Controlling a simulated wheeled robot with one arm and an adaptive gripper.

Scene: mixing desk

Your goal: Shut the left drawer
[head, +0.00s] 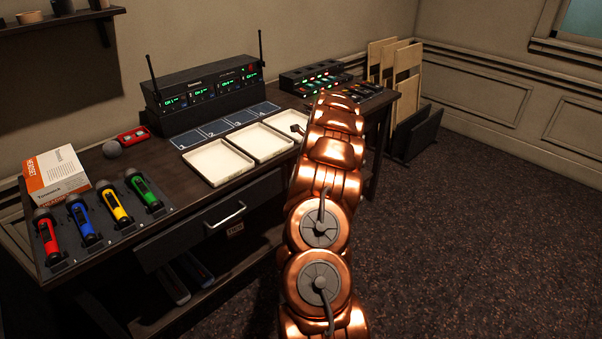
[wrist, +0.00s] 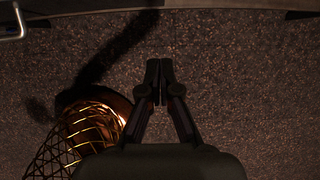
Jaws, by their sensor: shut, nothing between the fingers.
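The drawer (head: 190,236) is a dark front under the desk top, with a pale bar handle (head: 226,216). How far it stands out from the desk is hard to tell in the head view. The same handle seems to show at the top left corner of the wrist view (wrist: 12,30). My gripper (wrist: 160,72) is shut and empty, over the dark speckled floor, apart from the handle and to its right. In the head view my copper arm hides the gripper and the right part of the desk front.
The desk top (head: 165,160) holds white trays (head: 218,162), a black receiver rack (head: 205,92), a mixer (head: 315,77), a headset box (head: 57,176) and several coloured microphones (head: 115,203). Boards (head: 405,65) lean by the wall. The floor (head: 470,240) at the right is clear.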

